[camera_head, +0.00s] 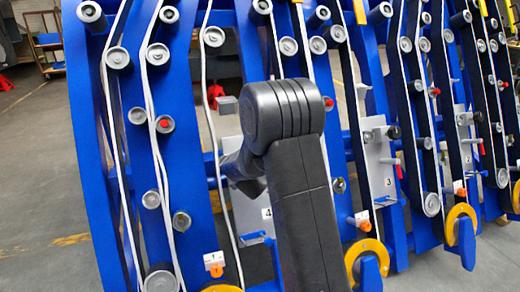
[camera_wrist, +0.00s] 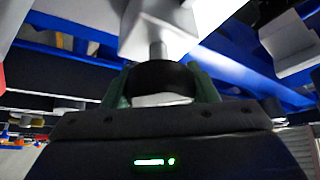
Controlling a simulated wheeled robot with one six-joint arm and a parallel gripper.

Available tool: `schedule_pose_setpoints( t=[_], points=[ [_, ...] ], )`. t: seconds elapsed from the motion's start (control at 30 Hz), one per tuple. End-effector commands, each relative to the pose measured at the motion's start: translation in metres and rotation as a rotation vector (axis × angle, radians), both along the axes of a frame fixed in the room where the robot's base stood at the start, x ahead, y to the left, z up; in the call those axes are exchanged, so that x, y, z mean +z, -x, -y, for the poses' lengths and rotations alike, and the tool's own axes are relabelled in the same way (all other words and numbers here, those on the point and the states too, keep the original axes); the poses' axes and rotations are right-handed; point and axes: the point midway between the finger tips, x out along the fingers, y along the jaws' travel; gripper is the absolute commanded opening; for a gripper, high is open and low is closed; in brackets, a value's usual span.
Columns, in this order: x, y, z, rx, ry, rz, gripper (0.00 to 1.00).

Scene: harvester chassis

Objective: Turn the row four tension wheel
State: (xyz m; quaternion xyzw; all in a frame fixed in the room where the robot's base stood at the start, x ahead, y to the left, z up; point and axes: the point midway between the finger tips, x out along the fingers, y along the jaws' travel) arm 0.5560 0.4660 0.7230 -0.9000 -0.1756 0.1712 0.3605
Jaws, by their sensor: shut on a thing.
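In the wrist view, my gripper (camera_wrist: 162,84) is shut on a dark round wheel (camera_wrist: 160,74), with one green finger on each side of it. A short metal shaft (camera_wrist: 157,49) runs from the wheel to a pale block (camera_wrist: 158,25). I take this wheel for the row four tension wheel. In the head view, my arm covers the gripper and the wheel. A pale plate marked 4 (camera_head: 267,212) shows just left of my arm. How far the wheel is turned cannot be told.
Blue frame bars (camera_head: 90,130) with white belts and several grey rollers (camera_head: 118,58) stand around my arm. A plate marked 3 (camera_head: 384,185) and yellow rings (camera_head: 366,255) are to the right. Open floor (camera_head: 40,190) lies at the left.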

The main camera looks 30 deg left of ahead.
Motion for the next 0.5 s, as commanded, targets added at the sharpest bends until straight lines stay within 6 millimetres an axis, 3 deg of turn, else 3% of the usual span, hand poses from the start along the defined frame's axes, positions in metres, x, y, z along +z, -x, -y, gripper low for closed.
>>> schedule_pose_setpoints(
  t=[0.5],
  points=[
    [-0.0002, -0.0003, 0.0005, -0.076, -0.082, -0.102, 0.3]
  ],
)
